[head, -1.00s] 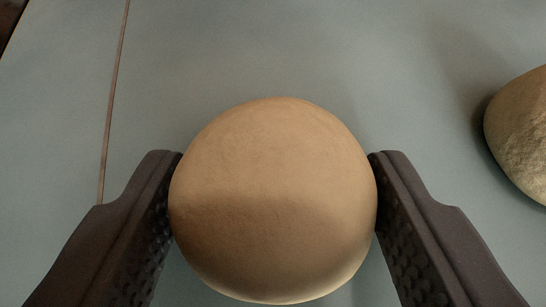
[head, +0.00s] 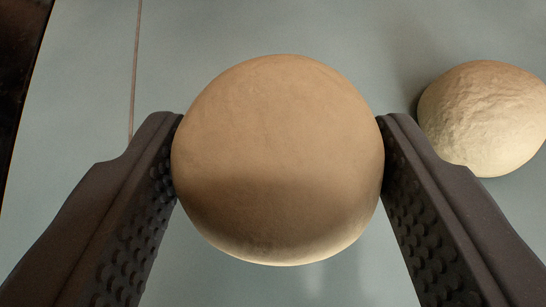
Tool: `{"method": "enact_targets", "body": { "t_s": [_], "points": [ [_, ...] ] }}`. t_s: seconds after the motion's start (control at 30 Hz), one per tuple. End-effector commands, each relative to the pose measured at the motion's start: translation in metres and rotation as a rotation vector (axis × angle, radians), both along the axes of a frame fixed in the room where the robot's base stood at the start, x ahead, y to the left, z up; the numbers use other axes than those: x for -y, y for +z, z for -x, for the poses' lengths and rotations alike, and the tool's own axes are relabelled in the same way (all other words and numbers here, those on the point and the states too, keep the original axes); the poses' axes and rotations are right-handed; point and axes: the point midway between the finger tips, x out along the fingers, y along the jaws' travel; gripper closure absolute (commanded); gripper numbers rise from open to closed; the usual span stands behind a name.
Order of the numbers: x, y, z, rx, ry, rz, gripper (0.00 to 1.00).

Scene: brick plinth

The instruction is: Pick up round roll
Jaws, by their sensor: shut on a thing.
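The round roll (head: 278,150) is a smooth, tan, ball-shaped piece in the middle of the head view. My gripper (head: 279,135) is shut on it, with one dark finger pressed against its left side and the other against its right side. The studded inner pads of both fingers show below the contact points. The roll appears raised above the blue-grey surface (head: 230,30). Its underside is hidden.
A second, paler, rough-skinned roll (head: 485,118) rests on the surface at the right, partly behind my right finger. A thin seam line (head: 135,70) runs down the upper left. A dark edge (head: 20,60) bounds the surface at far left.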

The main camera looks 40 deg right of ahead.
Motion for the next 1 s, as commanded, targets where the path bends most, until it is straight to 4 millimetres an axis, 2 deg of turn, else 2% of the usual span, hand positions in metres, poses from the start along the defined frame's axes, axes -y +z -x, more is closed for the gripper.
{"method": "enact_targets", "body": {
  "t_s": [0.5,0.6,0.8,1.0],
  "points": [
    [-0.009,0.010,0.100,0.000,-0.001,0.001,0.67],
    [-0.011,0.011,0.114,0.002,0.000,0.001,0.67],
    [-0.013,0.013,0.134,0.001,0.000,0.000,0.67],
    [-0.016,0.014,0.138,0.003,0.009,-0.001,0.67]
  ]
}}
